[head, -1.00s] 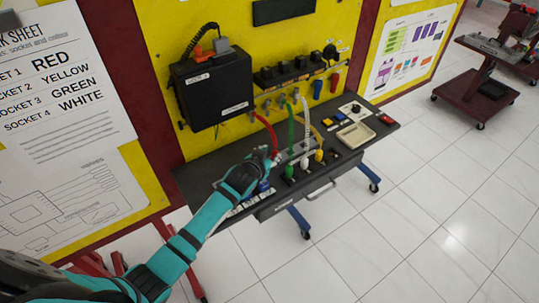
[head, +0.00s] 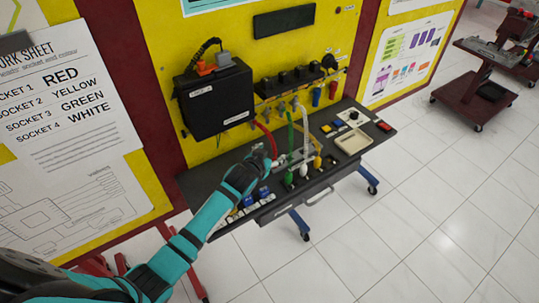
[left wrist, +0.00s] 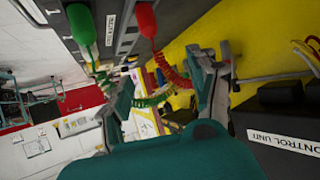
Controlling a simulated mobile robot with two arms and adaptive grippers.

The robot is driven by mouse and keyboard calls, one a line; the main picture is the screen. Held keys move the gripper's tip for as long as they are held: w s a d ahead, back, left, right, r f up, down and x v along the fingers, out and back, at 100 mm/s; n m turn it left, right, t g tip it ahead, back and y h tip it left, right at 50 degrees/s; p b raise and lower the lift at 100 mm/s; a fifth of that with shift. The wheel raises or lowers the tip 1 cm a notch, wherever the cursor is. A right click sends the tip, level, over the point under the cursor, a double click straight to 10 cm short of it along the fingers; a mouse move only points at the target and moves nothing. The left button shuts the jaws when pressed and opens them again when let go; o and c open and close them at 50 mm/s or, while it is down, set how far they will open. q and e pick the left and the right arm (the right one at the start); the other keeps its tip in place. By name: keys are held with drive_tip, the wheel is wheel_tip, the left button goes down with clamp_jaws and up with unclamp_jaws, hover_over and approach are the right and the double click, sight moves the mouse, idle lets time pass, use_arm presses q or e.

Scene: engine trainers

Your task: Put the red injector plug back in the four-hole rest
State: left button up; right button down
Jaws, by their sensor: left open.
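My left gripper (head: 262,155) is over the back left of the dark bench, beside the red cable (head: 266,135). In the left wrist view its two fingers (left wrist: 165,92) are apart, with nothing held between them. The red plug (left wrist: 146,20) is beyond the fingertips, its tip against a dark grey surface; I cannot tell how it is seated. In the head view the plug is largely hidden by the gripper. The green plug (left wrist: 80,24) is to its left and also shows in the head view (head: 288,178), near the white plug (head: 304,171) and yellow plug (head: 318,162).
A black control unit (head: 215,98) hangs on the yellow panel close behind the gripper. Coiled green and red cables cross near the fingers. The bench also bears blue parts at its front left and a beige tray (head: 352,141) at right.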

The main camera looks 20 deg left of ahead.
use_arm(q)
drive_tip(key=shift+s, duration=0.1)
drive_tip(key=v, duration=1.2)
